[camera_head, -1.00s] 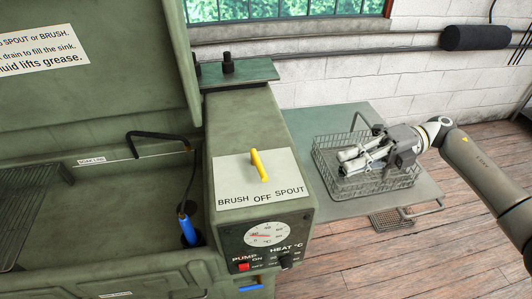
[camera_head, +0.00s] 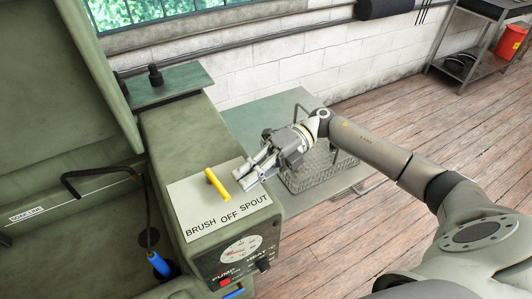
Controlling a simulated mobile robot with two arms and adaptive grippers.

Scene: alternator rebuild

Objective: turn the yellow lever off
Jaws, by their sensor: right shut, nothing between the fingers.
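The yellow lever (camera_head: 217,183) stands on a white label plate (camera_head: 190,212) on top of the green washer housing. The plate reads BRUSH, OFF and SPOUT from left to right. The lever slants, with its lower end near OFF and its upper end toward the upper left. My right gripper (camera_head: 245,186) is shut and empty, just right of the lever at the plate's right edge. A small gap seems to show between its fingertips and the lever. My left gripper is not in view.
A wire basket (camera_head: 318,179) stands on the side table (camera_head: 262,112) behind my right gripper. The sink with a black spout (camera_head: 85,175) and blue-handled brush (camera_head: 159,264) lies left. A dial (camera_head: 241,250) and red pump switch (camera_head: 225,282) are on the front panel.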

